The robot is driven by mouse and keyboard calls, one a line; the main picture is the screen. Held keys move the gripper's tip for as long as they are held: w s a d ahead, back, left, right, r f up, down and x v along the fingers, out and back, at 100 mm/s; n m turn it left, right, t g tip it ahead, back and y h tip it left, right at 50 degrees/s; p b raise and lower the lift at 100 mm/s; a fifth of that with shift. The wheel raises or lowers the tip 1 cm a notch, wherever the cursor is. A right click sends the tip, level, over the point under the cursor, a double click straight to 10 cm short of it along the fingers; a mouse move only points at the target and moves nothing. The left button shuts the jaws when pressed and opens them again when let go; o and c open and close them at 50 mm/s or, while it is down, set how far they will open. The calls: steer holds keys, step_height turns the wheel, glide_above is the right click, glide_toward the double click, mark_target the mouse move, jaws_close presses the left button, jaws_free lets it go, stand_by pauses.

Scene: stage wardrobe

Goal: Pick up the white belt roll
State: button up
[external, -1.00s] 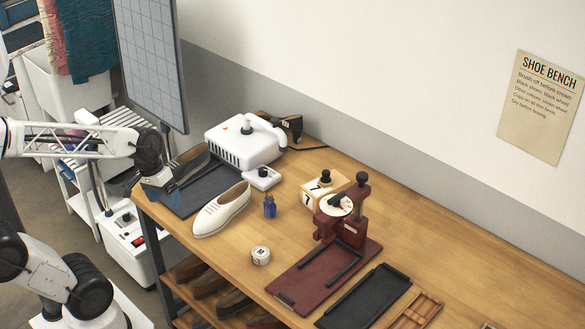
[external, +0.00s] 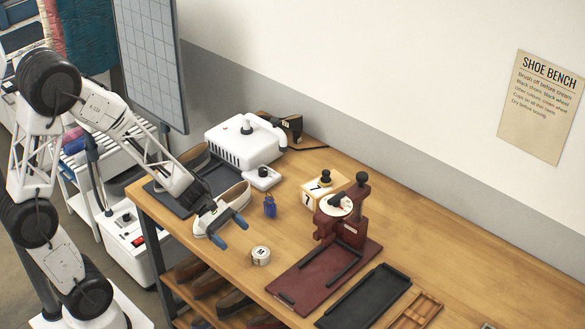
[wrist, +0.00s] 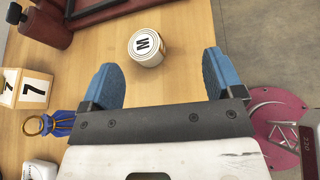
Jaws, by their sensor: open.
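The white belt roll (external: 261,256) is a short white cylinder with a black letter on top, resting upright on the bench near its front edge. In the wrist view the white belt roll (wrist: 148,60) lies ahead of the fingers, roughly between their lines. My gripper (external: 229,231) has blue fingers, is open and empty, and hangs over the white shoe, up and left of the roll. In the wrist view my gripper (wrist: 158,75) shows nothing between its fingers, and the roll is beyond the tips. Part of the shoe is hidden behind my gripper.
A blue pouch (external: 270,206) stands close by, with a 7 block (external: 317,190) behind it. A dark red press (external: 300,281) is right of the roll. The white shoe (external: 203,224) is under my gripper. The bench's front edge is close to the roll.

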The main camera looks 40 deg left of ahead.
mark_target(260, 252)
steer(key=shift+w+d+f+n+t+h, duration=0.2)
steer(key=shift+w+f+n+t, duration=0.15)
steer(key=shift+w+f+n, duration=0.35)
steer(key=shift+w+d+f+n+t+h, duration=0.15)
steer(key=shift+w+f+n+t, duration=0.25)
steer(key=shift+f+n, duration=0.5)
steer(key=shift+a, duration=0.1)
steer(key=shift+x, duration=1.25)
steer(key=shift+w+x, duration=0.1)
steer(key=shift+x, duration=1.2)
steer(key=shift+w+x, duration=0.15)
steer(key=shift+x, duration=1.15)
steer(key=c, duration=1.1)
steer(key=shift+o, duration=0.2)
